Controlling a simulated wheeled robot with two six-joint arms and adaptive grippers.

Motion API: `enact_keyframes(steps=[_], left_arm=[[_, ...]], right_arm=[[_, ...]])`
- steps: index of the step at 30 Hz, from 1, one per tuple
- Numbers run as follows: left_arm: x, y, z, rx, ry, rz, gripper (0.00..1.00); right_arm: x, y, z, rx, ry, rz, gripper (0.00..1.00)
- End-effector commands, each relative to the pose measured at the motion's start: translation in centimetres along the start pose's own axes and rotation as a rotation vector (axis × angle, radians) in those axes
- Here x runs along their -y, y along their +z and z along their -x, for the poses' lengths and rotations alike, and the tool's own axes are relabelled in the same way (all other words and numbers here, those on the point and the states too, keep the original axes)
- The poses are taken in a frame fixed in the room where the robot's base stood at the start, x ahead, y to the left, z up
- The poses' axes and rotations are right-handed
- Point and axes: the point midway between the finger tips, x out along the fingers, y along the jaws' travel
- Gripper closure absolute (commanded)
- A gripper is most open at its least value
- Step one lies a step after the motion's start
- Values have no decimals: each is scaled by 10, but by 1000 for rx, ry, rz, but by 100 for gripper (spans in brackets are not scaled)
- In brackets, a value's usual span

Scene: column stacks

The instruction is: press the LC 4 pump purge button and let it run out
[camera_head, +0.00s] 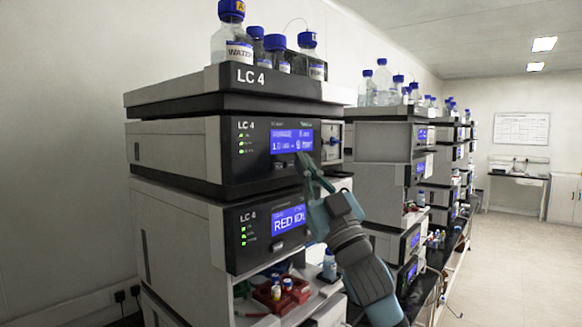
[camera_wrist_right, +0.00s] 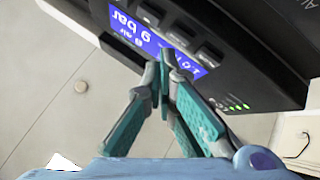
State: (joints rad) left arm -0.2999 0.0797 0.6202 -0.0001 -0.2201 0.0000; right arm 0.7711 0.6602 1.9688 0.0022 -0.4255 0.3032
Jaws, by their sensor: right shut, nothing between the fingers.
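The LC 4 stack has an upper module (camera_head: 180,150) with a lit blue screen (camera_head: 291,141) and green lights at its left. A row of dark buttons (camera_wrist_right: 209,54) runs along the screen's edge there. Which one is purge cannot be read. My right gripper (camera_head: 303,160) is shut and empty, its fingertips (camera_wrist_right: 164,58) right in front of the screen and button row. Whether they touch a button cannot be told. My left gripper is out of view.
Below is another LC 4 module with a blue screen (camera_head: 289,219). Blue-capped bottles (camera_head: 231,40) stand on top. A red vial rack (camera_head: 282,294) sits on a lower shelf. More stacks (camera_head: 385,180) stand to the right, beside a clear floor aisle (camera_head: 515,255).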

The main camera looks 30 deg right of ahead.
Motion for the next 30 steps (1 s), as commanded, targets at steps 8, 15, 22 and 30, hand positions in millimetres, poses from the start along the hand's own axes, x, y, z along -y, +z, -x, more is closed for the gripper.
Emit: enact_keyframes(steps=[8, 15, 22, 30], left_arm=[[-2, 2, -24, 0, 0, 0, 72], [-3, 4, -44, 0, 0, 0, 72], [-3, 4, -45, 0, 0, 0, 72], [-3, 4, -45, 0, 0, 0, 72]], right_arm=[[-10, -8, 18, -3, 0, 3, 100], [-22, -20, 34, -2, 0, 2, 100], [-25, -25, 35, 0, 0, 0, 100], [-25, -25, 35, 0, 0, 0, 100]])
